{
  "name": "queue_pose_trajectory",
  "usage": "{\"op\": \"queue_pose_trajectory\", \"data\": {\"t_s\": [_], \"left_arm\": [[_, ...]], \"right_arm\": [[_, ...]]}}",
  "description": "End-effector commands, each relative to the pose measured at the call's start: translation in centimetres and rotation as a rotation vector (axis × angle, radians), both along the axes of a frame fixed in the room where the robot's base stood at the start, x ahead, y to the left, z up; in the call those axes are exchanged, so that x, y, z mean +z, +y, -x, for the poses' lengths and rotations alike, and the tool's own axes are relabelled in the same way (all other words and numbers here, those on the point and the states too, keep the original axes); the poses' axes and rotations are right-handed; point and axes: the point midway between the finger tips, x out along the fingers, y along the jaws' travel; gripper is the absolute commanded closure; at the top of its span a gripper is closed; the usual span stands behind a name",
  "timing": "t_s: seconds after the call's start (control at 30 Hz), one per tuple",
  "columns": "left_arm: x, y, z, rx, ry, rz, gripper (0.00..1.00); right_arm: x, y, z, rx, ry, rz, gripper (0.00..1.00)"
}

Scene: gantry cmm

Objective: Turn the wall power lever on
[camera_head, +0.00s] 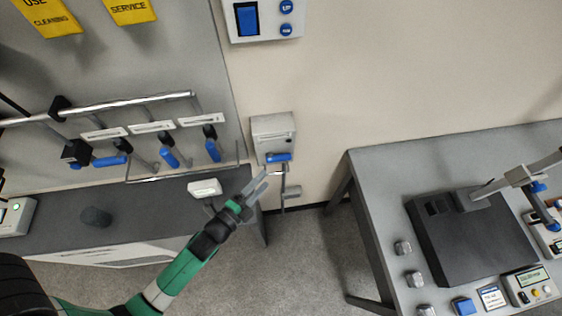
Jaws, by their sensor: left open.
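The wall power lever is a pale grey box (273,128) on the wall, right of the grey tool panel. Its blue handle (279,157) sticks out at the lower edge of the box, and a grey conduit or bracket shows below it. My left gripper (263,181) reaches up from the lower left on a green and black arm. Its two grey fingers are open and empty, just below and left of the blue handle, and appear apart from it. My right gripper is out of view.
A bench (60,220) below the tool panel holds a white block (204,188). Blue-handled tools (168,156) hang above it on a metal rail. A control box (264,20) is higher on the wall. A grey table (380,180) stands right; floor lies clear between.

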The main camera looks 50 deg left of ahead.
Motion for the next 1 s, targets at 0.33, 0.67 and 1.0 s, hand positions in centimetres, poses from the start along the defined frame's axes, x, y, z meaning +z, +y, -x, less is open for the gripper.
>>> {"op": "queue_pose_trajectory", "data": {"t_s": [0.33,0.67,1.0], "left_arm": [[-1.0,1.5,-7.5,0.000,-0.003,0.000,0.39],[-1.3,1.9,-9.7,-0.001,-0.001,0.000,0.39],[-1.3,1.9,-9.7,-0.001,-0.002,0.001,0.75]], "right_arm": [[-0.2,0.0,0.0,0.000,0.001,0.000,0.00],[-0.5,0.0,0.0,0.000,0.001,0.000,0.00],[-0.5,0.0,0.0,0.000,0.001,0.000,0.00]]}}
